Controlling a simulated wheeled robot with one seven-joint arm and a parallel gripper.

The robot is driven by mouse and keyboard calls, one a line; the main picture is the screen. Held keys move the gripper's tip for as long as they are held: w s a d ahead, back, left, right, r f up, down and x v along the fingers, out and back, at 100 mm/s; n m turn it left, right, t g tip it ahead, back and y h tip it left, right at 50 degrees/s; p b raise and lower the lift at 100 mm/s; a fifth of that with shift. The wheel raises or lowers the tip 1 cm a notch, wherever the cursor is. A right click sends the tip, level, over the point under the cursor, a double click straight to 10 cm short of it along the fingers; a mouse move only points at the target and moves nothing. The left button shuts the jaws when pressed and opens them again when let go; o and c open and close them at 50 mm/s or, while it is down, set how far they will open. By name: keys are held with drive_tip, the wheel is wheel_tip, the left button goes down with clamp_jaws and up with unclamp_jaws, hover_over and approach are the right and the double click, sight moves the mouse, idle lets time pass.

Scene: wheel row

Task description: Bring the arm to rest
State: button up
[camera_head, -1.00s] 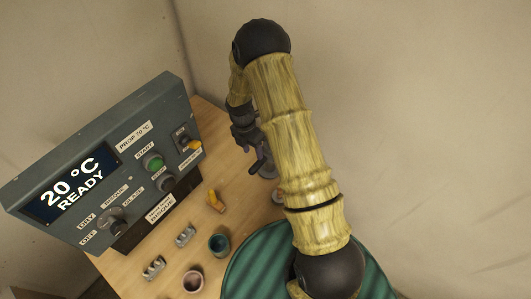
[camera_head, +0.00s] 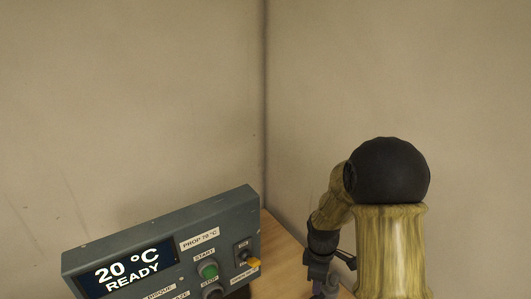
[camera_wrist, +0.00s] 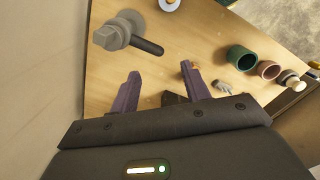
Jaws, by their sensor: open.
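My arm (camera_head: 390,245) is bent, its yellow-brown links and black elbow ball at the lower right of the head view. My gripper (camera_wrist: 160,84) shows in the wrist view with its two purple fingers spread apart. Nothing is held between them. They hang over the wooden table, and their height above it is hard to tell.
A grey control box (camera_head: 170,245) reading "20 °C READY" stands left of my arm. The wrist view shows a grey fitting with a dark handle (camera_wrist: 120,32), a green cup (camera_wrist: 241,57), a pinkish cup (camera_wrist: 268,70) and the wooden table (camera_wrist: 205,35). Walls meet behind.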

drive_tip(key=s+r+m+t+b, duration=0.2)
drive_tip(key=s+r+m, duration=0.4)
drive_tip(key=s+m, duration=0.6)
drive_tip(key=shift+d+r+m+t+y+b, duration=0.25)
drive_tip(key=shift+m+t+y+b, duration=0.1)
drive_tip(key=shift+m, duration=0.65)
drive_tip(key=shift+w, duration=0.1)
